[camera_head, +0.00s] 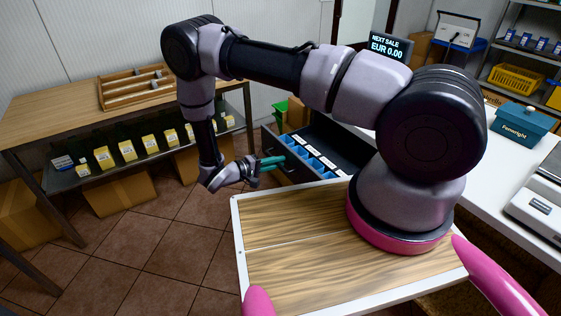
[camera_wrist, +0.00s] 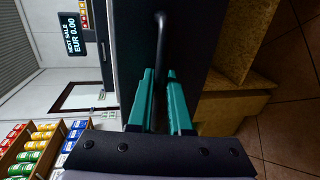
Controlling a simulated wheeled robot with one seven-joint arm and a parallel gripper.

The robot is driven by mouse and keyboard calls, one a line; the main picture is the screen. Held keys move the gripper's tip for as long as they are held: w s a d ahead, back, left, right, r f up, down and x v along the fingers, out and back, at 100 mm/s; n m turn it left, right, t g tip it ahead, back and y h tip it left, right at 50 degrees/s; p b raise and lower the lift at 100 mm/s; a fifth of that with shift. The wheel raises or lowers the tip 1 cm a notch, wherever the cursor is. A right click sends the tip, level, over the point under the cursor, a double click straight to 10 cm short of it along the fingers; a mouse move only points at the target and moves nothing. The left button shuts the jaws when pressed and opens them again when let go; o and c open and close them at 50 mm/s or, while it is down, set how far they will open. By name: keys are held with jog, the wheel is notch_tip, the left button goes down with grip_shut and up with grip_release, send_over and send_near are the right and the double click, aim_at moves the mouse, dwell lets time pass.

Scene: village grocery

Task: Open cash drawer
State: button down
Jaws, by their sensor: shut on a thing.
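The dark cash drawer (camera_head: 270,142) stands pulled out from under the white counter, with blue-edged compartments (camera_head: 318,164) showing inside. In the wrist view its dark front (camera_wrist: 190,45) fills the upper middle, with a dark bar handle (camera_wrist: 160,38) on it. My gripper (camera_head: 272,162) has teal fingers and is at the drawer front. In the wrist view my gripper (camera_wrist: 160,76) has its fingertips on either side of the handle's end and is shut on it. My arm hides part of the drawer's back.
A till display (camera_head: 388,46) reads EUR 0.00. A teal box (camera_head: 522,122) and a scale (camera_head: 540,205) stand on the counter (camera_head: 480,175). A wooden table (camera_head: 60,115) stands at left, with cartons (camera_head: 120,193) below. The tiled floor between is clear.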

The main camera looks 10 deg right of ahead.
jog(key=c, duration=1.1)
grip_release()
jog(key=shift+c, duration=0.2)
jog(key=v, duration=1)
jog(key=shift+a, duration=0.4)
